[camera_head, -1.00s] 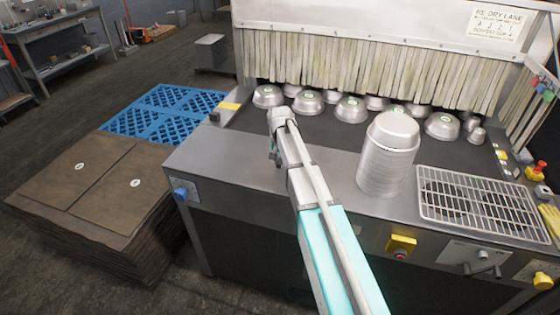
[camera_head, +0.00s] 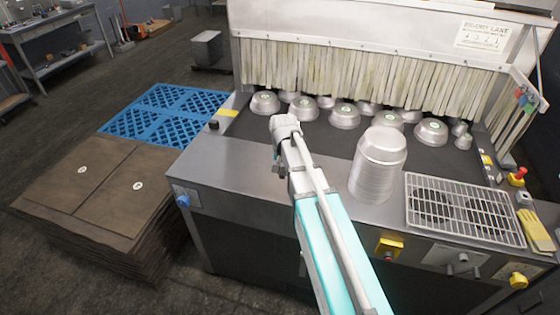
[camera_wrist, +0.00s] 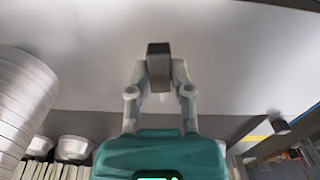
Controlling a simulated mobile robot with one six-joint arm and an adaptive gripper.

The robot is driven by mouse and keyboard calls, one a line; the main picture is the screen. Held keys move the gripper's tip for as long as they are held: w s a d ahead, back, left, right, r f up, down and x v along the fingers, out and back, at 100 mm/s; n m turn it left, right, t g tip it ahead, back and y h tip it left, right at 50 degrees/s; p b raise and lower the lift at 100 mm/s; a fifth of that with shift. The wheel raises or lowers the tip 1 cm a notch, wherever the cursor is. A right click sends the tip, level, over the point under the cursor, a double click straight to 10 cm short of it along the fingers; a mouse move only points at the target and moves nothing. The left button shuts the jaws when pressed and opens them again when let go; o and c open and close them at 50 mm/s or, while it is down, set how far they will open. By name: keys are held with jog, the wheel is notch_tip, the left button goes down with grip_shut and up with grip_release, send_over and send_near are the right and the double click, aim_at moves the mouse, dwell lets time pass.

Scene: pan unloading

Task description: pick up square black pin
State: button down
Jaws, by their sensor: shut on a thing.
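My gripper (camera_wrist: 159,85) is shut on a small dark, square-faced block, which looks like the square black pin (camera_wrist: 158,62). The block sits between the two fingertips in the wrist view, above the teal gripper body. In the head view my gripper (camera_head: 279,163) is at the front left part of the machine's metal counter, left of the pan stack. The pin is too small and too covered by the arm to make out there. I cannot tell whether it touches the counter.
A tall stack of metal pans (camera_head: 377,175) stands right of my arm, with a wire rack (camera_head: 462,208) beyond it. Several upturned pans (camera_head: 345,117) lie before the strip curtain (camera_head: 365,75). A small black piece (camera_head: 214,125) sits at the counter's left edge. Brown sheets (camera_head: 75,190) are stacked left.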

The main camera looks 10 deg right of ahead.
jog(key=shift+s+r+p, duration=0.25)
jog(key=shift+s+r, duration=0.1)
jog(key=shift+s, duration=0.45)
jog(key=shift+s+r+p, duration=0.2)
jog(key=shift+s+r, duration=0.15)
jog(key=shift+s, duration=0.45)
jog(key=shift+f, duration=0.1)
notch_tip(320, 180, down, 4)
jog(key=b, duration=0.4)
jog(key=shift+s, duration=0.1)
